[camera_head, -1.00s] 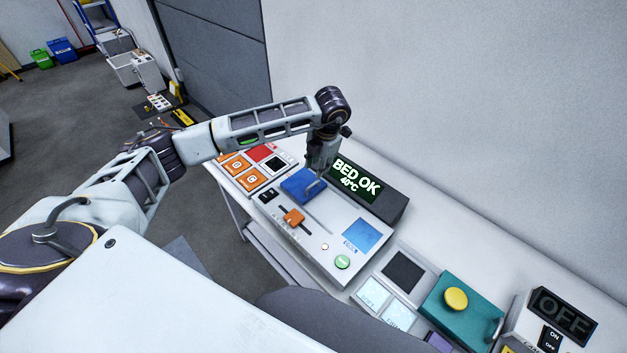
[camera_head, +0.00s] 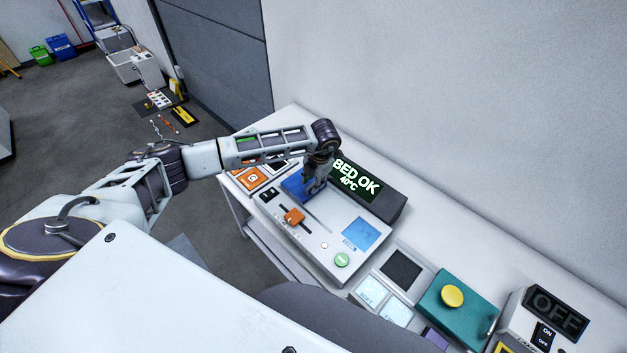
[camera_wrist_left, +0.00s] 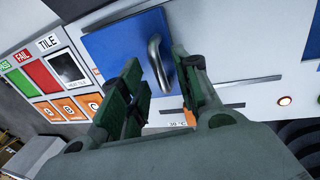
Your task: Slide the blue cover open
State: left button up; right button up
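The blue cover (camera_head: 296,186) lies on the white panel (camera_head: 318,242), at its left end below the display. In the left wrist view the blue cover (camera_wrist_left: 115,48) carries a curved metal handle (camera_wrist_left: 157,62). My left gripper (camera_head: 314,185) is over the cover. In the wrist view its green fingers (camera_wrist_left: 162,90) are apart, with the handle's lower end between their tips; no firm contact shows. My right gripper is not in view.
A dark display (camera_head: 356,180) reading "BED OK 40°C" stands behind the panel. An orange slider knob (camera_head: 293,216) and a green button (camera_head: 341,260) sit on the panel. Orange tiles (camera_head: 252,178) lie left. A teal box (camera_head: 450,302) with a yellow button stands right.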

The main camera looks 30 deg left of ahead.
pick_arm(q)
grip_shut()
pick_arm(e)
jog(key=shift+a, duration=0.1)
